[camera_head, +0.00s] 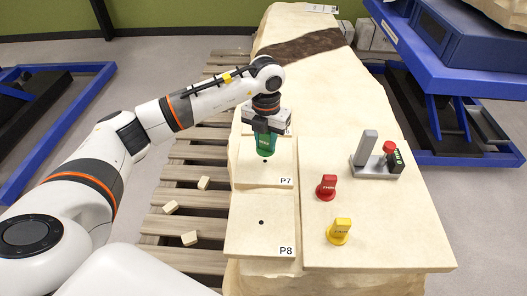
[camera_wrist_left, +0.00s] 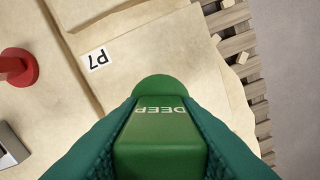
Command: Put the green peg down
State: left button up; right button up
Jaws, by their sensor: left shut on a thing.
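The green peg (camera_head: 265,149) is held in my left gripper (camera_head: 264,138), above the square marked P7 (camera_head: 249,172). In the left wrist view the green peg (camera_wrist_left: 160,130) shows the word DEEP, and my left gripper's teal fingers (camera_wrist_left: 160,150) press on both its sides. A dark hole shows on the P7 square just below the peg in the head view. The peg looks upright and its lower end seems close to the stone, but I cannot tell whether it touches. My right gripper is not in view.
A red peg (camera_head: 326,187) and a yellow peg (camera_head: 339,231) stand on the slab to the right. A grey fixture (camera_head: 374,165) is behind them. The square marked P8 (camera_head: 259,238) is bare, with a hole. Small pale blocks (camera_head: 189,238) lie on the wooden pallet at left.

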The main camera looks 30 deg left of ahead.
aim_at(265, 151)
pick_arm(q)
jog(key=shift+f, duration=0.4)
notch_tip(265, 151, down, 3)
jog(key=shift+a+f, duration=0.1)
jog(key=shift+f, duration=0.2)
jog(key=shift+f+b, duration=0.1)
jog(key=shift+b, duration=0.2)
jog(key=o, duration=0.6)
jog(key=shift+c, duration=0.2)
jog(key=o, duration=0.4)
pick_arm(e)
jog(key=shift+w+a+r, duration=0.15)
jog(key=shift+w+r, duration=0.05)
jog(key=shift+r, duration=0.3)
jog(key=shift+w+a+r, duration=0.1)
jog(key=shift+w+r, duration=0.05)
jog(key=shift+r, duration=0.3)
